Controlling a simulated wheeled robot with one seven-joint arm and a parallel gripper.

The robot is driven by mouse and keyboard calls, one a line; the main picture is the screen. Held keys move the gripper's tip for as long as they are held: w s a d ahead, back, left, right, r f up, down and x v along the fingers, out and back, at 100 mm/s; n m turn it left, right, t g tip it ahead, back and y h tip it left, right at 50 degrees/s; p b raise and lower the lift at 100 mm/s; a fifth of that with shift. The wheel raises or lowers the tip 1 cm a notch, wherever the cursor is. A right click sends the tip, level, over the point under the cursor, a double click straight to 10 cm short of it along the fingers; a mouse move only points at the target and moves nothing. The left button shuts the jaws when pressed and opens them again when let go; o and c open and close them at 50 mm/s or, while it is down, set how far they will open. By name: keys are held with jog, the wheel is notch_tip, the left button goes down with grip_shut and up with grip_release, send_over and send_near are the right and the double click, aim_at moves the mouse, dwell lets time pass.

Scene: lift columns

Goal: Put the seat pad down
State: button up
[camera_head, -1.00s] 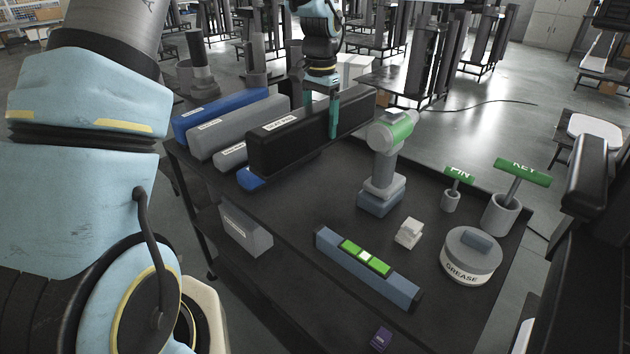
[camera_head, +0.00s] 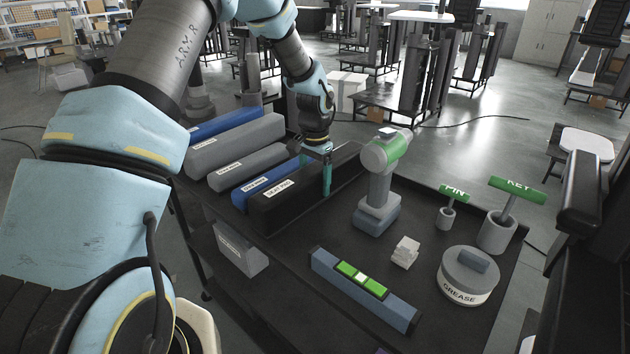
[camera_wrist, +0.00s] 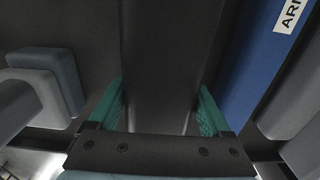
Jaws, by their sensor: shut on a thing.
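The seat pad (camera_head: 290,198) is a long black block with a white label, lying level at the left part of the dark table. My gripper (camera_head: 327,172) is shut across it from above, toward its far end. In the wrist view the pad (camera_wrist: 165,60) runs between the two teal fingers of my gripper (camera_wrist: 163,110). The pad's underside looks at or very near the table top; I cannot tell whether it touches. A blue arm pad (camera_head: 262,183) lies close along its left side.
Grey pads (camera_head: 235,145) and another blue pad (camera_head: 210,127) lie farther left. A drill-like tool (camera_head: 378,180) stands close right of the seat pad. A level (camera_head: 362,290), a white block (camera_head: 405,252), a grease tin (camera_head: 468,275) and T-handles in cups (camera_head: 498,228) occupy the right.

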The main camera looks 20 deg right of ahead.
jog(key=shift+f, duration=0.3)
jog(key=shift+f, duration=0.2)
jog(key=o, duration=1.3)
jog(key=shift+o, duration=0.2)
jog(key=shift+r, duration=0.1)
